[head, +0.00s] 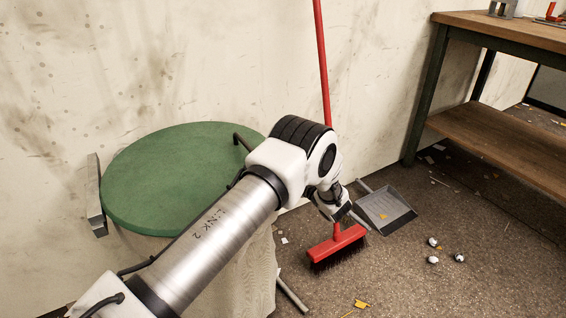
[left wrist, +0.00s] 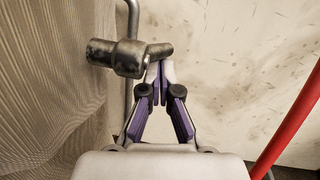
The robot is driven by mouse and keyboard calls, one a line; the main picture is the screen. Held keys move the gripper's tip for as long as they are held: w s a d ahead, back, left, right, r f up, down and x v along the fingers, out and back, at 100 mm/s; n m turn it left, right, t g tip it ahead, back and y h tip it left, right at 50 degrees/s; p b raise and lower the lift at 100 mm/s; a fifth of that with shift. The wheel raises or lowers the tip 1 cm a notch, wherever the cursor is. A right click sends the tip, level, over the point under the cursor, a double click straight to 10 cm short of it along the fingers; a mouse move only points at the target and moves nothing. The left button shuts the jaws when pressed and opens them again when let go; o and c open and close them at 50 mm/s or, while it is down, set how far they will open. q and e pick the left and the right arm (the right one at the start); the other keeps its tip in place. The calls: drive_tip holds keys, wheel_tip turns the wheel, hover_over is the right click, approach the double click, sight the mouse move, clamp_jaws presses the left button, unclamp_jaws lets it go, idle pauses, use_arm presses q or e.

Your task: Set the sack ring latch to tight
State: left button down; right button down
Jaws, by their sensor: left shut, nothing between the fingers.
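The latch (left wrist: 128,57), a dark worn metal barrel with a short stub handle (left wrist: 160,50) pointing right, shows in the left wrist view beside the ribbed sack cloth (left wrist: 45,90). My left gripper (left wrist: 160,72) is shut and empty. Its fingertips are at the stub handle's lower edge in the picture; I cannot tell whether they touch it. In the head view the sack (head: 250,270) hangs under a round green lid (head: 150,175), partly behind my left arm. The latch is not clearly visible there. My right gripper is not in view.
A wooden bench (head: 510,30) is at the right. Small silvery balls (head: 433,260) and scraps lie on the floor. A stained wall is behind.

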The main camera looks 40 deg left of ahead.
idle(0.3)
